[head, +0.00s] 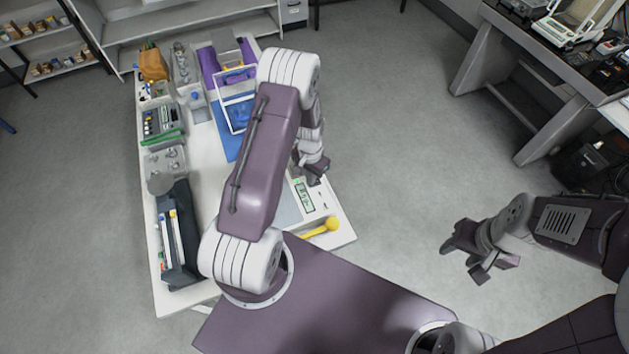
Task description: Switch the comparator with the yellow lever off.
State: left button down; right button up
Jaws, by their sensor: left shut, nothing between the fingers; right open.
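The comparator (290,207) is a pale grey panel with a green display, lying at the table's near right corner and partly hidden behind my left arm. Its yellow lever (321,228) has a round knob and points right, toward the table edge. My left gripper (318,178) is shut and empty, just beyond the green display and apart from the lever. Whether it touches the panel I cannot tell. My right gripper (474,262) is open and empty over the floor, right of the table.
The white table (205,160) carries a dark open case (180,235), small trays with bottles along its left side, and a white frame (237,112) on a blue mat. Another bench (550,85) with a balance stands at upper right. Floor between is clear.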

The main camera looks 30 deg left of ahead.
pick_arm(q)
jog(key=shift+f, duration=0.1)
notch_tip(320, 180, up, 7)
jog(key=p, duration=0.5)
jog(key=shift+f, duration=0.1)
dwell(0.5)
